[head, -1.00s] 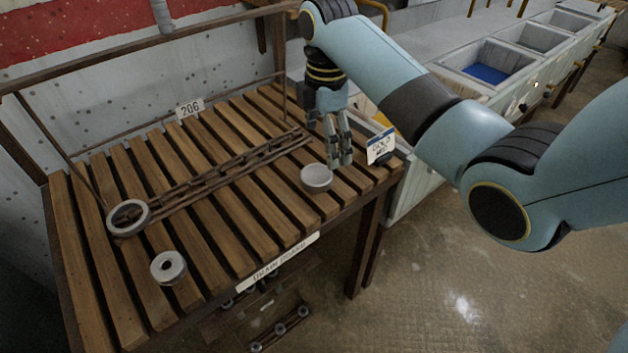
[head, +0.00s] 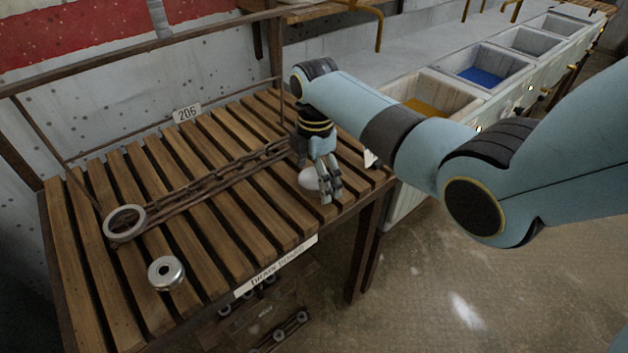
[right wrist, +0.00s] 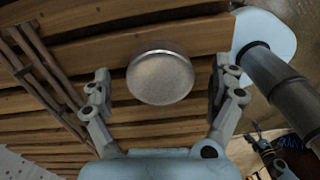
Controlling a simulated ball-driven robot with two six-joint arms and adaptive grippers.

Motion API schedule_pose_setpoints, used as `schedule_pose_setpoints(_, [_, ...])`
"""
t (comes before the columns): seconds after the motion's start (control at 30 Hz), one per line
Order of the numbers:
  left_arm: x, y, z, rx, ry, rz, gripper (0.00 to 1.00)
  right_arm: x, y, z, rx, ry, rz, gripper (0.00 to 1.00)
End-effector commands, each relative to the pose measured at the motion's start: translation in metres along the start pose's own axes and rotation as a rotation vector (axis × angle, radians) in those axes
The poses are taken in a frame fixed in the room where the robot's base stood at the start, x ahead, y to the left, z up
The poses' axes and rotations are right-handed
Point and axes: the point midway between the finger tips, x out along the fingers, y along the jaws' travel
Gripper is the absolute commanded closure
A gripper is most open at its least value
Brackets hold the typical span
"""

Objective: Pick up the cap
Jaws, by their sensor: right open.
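The cap (head: 308,181) is a round, pale grey disc near the right front part of the slatted wooden rack (head: 222,202). In the head view my right gripper partly hides it. The right wrist view shows the whole cap (right wrist: 160,79) between the two spread fingers, with a gap on each side. My right gripper (head: 329,194) is open and empty, pointing down over the cap; its fingers also show in the right wrist view (right wrist: 162,70). I cannot tell the exact height of the fingertips. My left gripper is not in view.
A pale ring (head: 125,222) and a metal piece with a central hole (head: 166,273) are on the rack's left part. A "206" sign (head: 187,112) stands behind. Bins (head: 487,77) line the right.

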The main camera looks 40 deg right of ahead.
Motion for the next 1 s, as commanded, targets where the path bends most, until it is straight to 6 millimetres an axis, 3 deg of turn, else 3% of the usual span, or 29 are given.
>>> schedule_pose_setpoints(0.17, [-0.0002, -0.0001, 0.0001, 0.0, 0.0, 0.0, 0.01, -0.0004, 0.0003, -0.0001, 0.0, 0.0, 0.001, 0.07])
schedule_pose_setpoints(0.63, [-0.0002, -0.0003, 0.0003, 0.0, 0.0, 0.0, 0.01, -0.0004, 0.0001, 0.0, 0.001, 0.0, 0.0, 0.67])
schedule_pose_setpoints(1.0, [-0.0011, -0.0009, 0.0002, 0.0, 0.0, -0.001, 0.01, -0.0062, 0.0004, 0.0001, 0.001, 0.0, 0.001, 0.68])
